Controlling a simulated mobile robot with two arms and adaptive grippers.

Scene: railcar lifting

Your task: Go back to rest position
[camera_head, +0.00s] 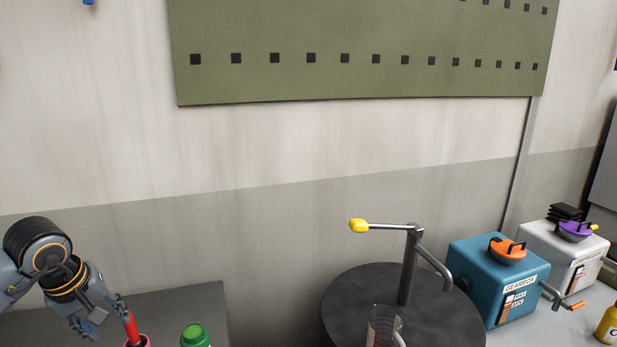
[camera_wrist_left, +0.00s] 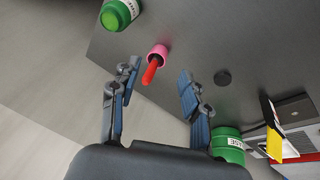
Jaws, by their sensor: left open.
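My left gripper (camera_head: 106,317) is at the lower left of the head view, its arm coming in from the left. The left wrist view shows its two fingers spread wide apart, open and empty. A red handle-like object (camera_wrist_left: 150,72) stands in a pink cup (camera_wrist_left: 158,51); it appears between the fingertips in that view, with gaps on both sides. In the head view the red object (camera_head: 131,328) is right beside the fingertips, with the pink cup at the bottom edge. My right gripper is not in view.
A green-capped jar (camera_head: 195,335) stands on the grey table (camera_head: 185,305). A round dark stand (camera_head: 345,300) carries a yellow-ended crank (camera_head: 384,226) and a clear glass (camera_head: 382,325). A blue gearbox (camera_head: 475,270) and a white box (camera_head: 548,250) are at right.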

